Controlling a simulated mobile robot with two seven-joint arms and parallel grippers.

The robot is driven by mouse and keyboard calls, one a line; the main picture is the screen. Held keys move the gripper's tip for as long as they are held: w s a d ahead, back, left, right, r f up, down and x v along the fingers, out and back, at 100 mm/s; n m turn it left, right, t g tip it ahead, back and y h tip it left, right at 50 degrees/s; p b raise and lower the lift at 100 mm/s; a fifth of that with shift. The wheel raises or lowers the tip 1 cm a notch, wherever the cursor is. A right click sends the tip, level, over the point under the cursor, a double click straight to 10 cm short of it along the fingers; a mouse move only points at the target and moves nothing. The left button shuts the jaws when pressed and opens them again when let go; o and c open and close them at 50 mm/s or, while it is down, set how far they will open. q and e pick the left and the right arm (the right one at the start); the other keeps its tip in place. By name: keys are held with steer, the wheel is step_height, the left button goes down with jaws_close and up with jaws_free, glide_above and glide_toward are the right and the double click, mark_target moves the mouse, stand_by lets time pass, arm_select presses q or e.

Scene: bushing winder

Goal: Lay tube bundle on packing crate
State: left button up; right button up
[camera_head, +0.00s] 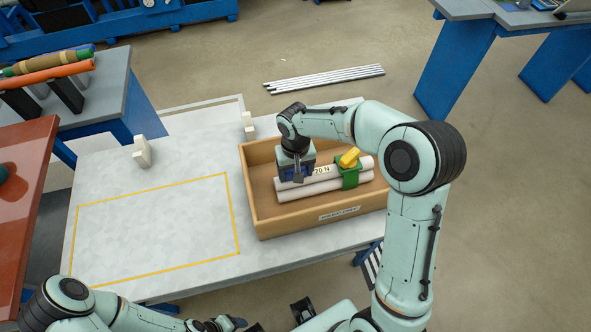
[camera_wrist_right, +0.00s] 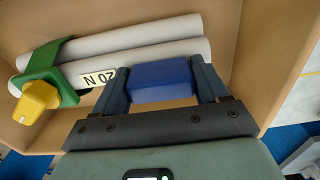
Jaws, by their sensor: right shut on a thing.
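The tube bundle (camera_head: 325,182) is a set of pale grey tubes with a green clamp, a yellow knob and a "20 N" label. It lies lengthwise within the walls of the open brown packing crate (camera_head: 262,213); I cannot tell whether it touches the floor. The wrist view shows the tubes (camera_wrist_right: 140,42) beside the crate wall (camera_wrist_right: 265,60). My right gripper (camera_head: 298,178) is down inside the crate at the bundle's left end. Its fingers (camera_wrist_right: 165,82) are shut on a blue block (camera_wrist_right: 162,80) at the bundle. My left gripper (camera_head: 228,323) is low at the bottom edge, its jaws unclear.
The crate stands on a pale table (camera_head: 120,210) with an empty yellow-outlined area to its left. Small cream blocks (camera_head: 142,152) stand behind. A rack at left holds orange and green rolls (camera_head: 48,68). Metal rods (camera_head: 325,78) lie on the floor beyond the table.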

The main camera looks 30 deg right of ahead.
steer(key=o, duration=1.3)
steer(key=shift+f, duration=0.15)
steer(key=o, duration=0.4)
arm_select(q)
steer(key=shift+s+f, duration=0.1)
arm_select(e)
steer(key=shift+r, duration=0.2)
arm_select(q)
steer(key=shift+w+r+p, duration=0.55)
steer(key=shift+r+p, duration=0.1)
steer(key=shift+r, duration=0.2)
arm_select(e)
step_height(320, 180, up, 12)
